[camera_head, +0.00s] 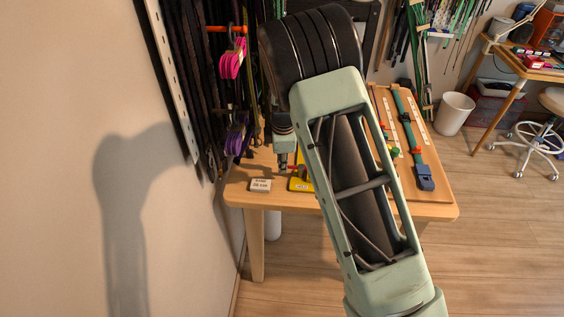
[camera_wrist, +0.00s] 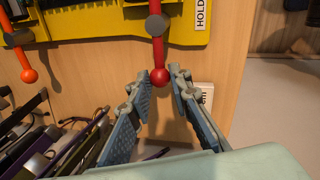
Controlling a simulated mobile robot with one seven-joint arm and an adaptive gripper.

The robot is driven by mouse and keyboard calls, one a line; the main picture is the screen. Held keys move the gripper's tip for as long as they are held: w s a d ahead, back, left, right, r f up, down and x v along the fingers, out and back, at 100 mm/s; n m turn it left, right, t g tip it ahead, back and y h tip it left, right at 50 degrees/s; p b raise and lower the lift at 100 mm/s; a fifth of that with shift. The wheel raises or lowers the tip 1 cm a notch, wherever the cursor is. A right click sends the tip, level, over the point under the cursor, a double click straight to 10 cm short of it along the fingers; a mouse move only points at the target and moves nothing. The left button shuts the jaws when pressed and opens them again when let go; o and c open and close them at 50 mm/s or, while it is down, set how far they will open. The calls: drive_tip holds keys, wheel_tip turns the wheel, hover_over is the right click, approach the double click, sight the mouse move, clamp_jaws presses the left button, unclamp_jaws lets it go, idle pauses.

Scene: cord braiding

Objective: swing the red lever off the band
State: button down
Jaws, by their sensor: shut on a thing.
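The red lever (camera_wrist: 159,52) shows in the wrist view, with a grey round pivot on the yellow fixture (camera_wrist: 100,22) and a red ball knob at its near end. My gripper (camera_wrist: 161,76) has its two fingertips on either side of this knob and is shut on it. The lever's far end runs out of the top of the picture. I cannot make out the band under it. In the head view my gripper (camera_head: 283,164) is small, beside the yellow fixture (camera_head: 300,184), and my arm hides much of the table.
An orange lever (camera_wrist: 22,58) with a ball knob is left of the red one. A white labelled block (camera_head: 260,185) lies near the table's (camera_head: 345,198) front-left edge. Cords hang on the wall at left. A board with a teal strap (camera_head: 410,135) lies at the right.

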idle(0.5)
drive_tip(key=n+b, duration=0.1)
drive_tip(key=s+n+b, duration=0.1)
drive_tip(key=n+b, duration=0.1)
drive_tip(key=shift+s+d+f+y, duration=0.1)
drive_tip(key=shift+s+d+y, duration=0.15)
drive_tip(key=shift+s+y, duration=0.05)
drive_tip(key=s+n, duration=0.1)
drive_tip(key=n, duration=0.1)
drive_tip(key=d+n+b, duration=0.1)
drive_tip(key=n, duration=0.1)
drive_tip(key=shift+s+g+y, duration=0.3)
drive_tip(key=shift+s, duration=0.1)
drive_tip(key=n, duration=0.1)
drive_tip(key=n+p, duration=0.1)
drive_tip(key=s+d+n, duration=0.1)
drive_tip(key=shift+s+r+n+g, duration=0.1)
drive_tip(key=shift+r+n+g, duration=0.2)
drive_tip(key=shift+s+d+f+n+g+y+p, duration=0.1)
drive_tip(key=shift+s+d+n+g+y+p, duration=0.1)
drive_tip(key=shift+d+n+p, duration=0.4)
drive_tip(key=shift+s+d+n+g+y+p, duration=0.1)
drive_tip(key=shift+s+d+n+p, duration=0.1)
drive_tip(key=shift+n+p, duration=0.65)
drive_tip(key=shift+n, duration=0.35)
drive_tip(key=c, duration=1.8)
unclamp_jaws()
drive_tip(key=shift+d, duration=0.1)
